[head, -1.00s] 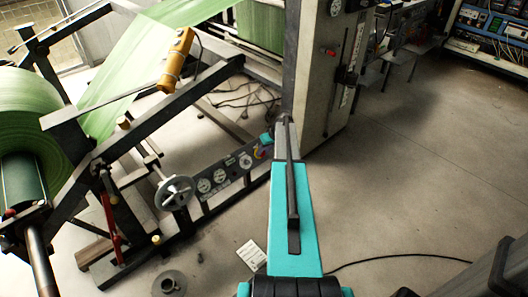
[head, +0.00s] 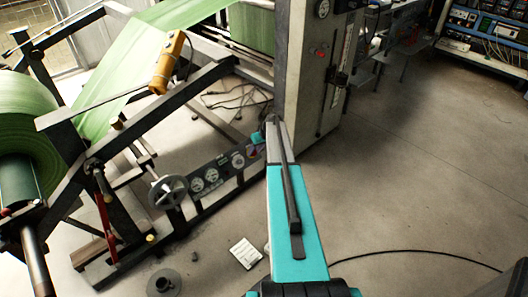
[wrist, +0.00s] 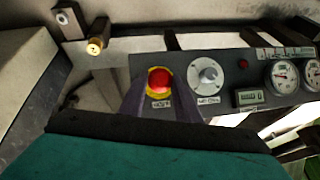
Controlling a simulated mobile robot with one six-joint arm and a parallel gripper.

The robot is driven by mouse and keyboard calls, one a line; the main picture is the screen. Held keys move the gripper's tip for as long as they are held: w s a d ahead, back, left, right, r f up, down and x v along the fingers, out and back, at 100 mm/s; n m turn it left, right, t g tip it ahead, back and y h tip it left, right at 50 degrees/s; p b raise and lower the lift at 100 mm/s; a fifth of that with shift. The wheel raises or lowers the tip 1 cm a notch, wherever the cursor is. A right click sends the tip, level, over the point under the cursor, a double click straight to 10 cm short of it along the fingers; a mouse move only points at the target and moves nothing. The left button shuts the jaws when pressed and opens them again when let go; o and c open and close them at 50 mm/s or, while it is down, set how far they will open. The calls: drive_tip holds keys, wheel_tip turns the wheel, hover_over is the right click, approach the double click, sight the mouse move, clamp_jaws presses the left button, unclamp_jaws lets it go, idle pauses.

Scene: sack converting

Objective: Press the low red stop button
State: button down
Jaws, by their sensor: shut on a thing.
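The low red stop button (wrist: 160,80), a red mushroom head on a yellow collar, sits on the dark control panel (wrist: 222,112) in the wrist view. My gripper (wrist: 160,100) has its two dark fingers on either side of the button. They look shut on it, with a small label visible between them; exact contact is hard to see. In the head view my gripper (head: 273,125) reaches down to the right end of the low panel (head: 205,202), and my arm hides the button there.
A white rotary knob (wrist: 206,75), a small red lamp (wrist: 243,64) and dials (wrist: 283,76) lie right of the button. A handwheel (head: 168,192) juts from the machine frame. A grey column (head: 305,75) stands close beside my gripper. Floor at right is clear.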

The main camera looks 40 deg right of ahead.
drive_tip(key=shift+w, duration=0.2)
drive_tip(key=c, duration=1.3)
unclamp_jaws()
drive_tip(key=shift+f, duration=0.1)
drive_tip(key=shift+s, duration=0.1)
drive_tip(key=p+v, duration=0.2)
drive_tip(key=v, duration=1.1)
drive_tip(key=shift+r, duration=0.4)
